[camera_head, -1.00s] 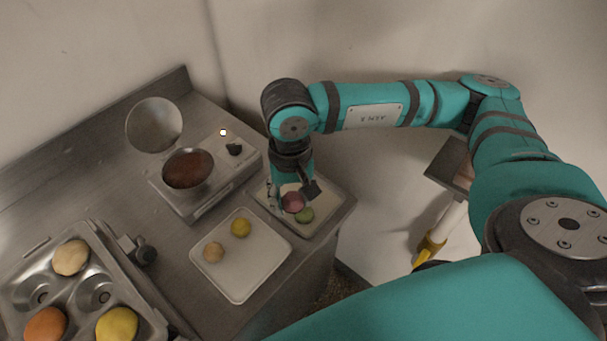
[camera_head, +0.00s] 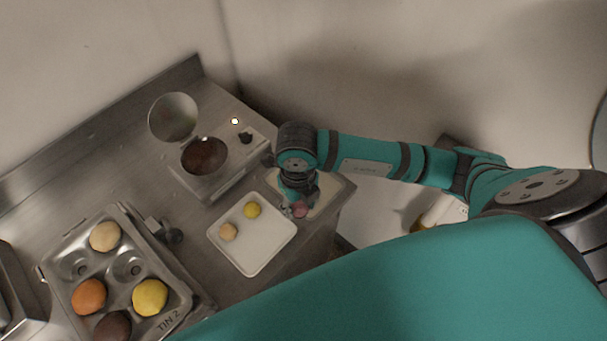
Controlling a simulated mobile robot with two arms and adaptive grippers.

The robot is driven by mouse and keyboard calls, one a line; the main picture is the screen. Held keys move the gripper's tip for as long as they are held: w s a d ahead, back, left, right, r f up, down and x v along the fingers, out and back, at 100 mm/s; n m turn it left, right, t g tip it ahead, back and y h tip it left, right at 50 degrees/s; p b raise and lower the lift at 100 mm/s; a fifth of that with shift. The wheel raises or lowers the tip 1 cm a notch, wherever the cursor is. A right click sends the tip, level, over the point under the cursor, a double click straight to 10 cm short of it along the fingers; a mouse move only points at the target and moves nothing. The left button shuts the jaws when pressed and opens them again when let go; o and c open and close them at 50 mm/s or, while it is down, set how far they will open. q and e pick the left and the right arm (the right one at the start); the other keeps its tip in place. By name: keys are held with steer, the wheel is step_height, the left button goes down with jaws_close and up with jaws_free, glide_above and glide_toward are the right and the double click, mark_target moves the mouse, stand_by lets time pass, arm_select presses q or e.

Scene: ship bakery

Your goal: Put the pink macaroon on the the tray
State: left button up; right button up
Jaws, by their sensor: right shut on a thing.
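The pink macaroon (camera_head: 300,210) is in my right gripper (camera_head: 299,204), which is shut on it and mostly hidden by its own wrist. The gripper is over the near-left edge of a pale tray (camera_head: 328,195) at the counter's right end, close to the right corner of a white tray (camera_head: 252,262). The white tray holds a yellow macaroon (camera_head: 252,210) and a beige macaroon (camera_head: 228,232). I cannot tell the exact height of the pink macaroon above the trays. My left gripper is not in view.
A metal appliance with its round lid open (camera_head: 204,156) stands behind the white tray. A metal tin (camera_head: 125,246) with several coloured rounds is at the lower left. The front half of the white tray is bare.

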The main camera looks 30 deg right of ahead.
steer(key=m, duration=0.2)
steer(key=s+m+p, duration=0.1)
steer(key=m, duration=0.2)
steer(key=s+f+m+p, duration=0.1)
steer(key=m, duration=0.1)
steer(key=shift+d, duration=0.35)
steer(key=m, duration=0.2)
steer(key=s+m+p, duration=0.1)
steer(key=m, duration=0.1)
steer(key=shift+s+d+f, duration=0.1)
steer(key=shift+d+f, duration=0.2)
steer(key=shift+f, duration=0.1)
steer(key=shift+w+d+f+m, duration=0.1)
steer(key=shift+w+m, duration=0.1)
steer(key=shift+m, duration=0.1)
steer(key=w+d, duration=0.1)
steer(key=w, duration=0.3)
steer(key=w+d+f, duration=0.1)
steer(key=w, duration=0.4)
steer(key=w+d, duration=0.1)
steer(key=w, duration=0.4)
steer(key=shift+d+f+b, duration=0.25)
steer(key=shift+f+b, duration=0.05)
steer(key=shift+b, duration=0.05)
steer(key=shift+w+d, duration=0.15)
steer(key=shift+w, duration=0.25)
steer(key=f+b, duration=0.3)
steer(key=shift+w+f, duration=0.2)
steer(key=shift+f, duration=0.05)
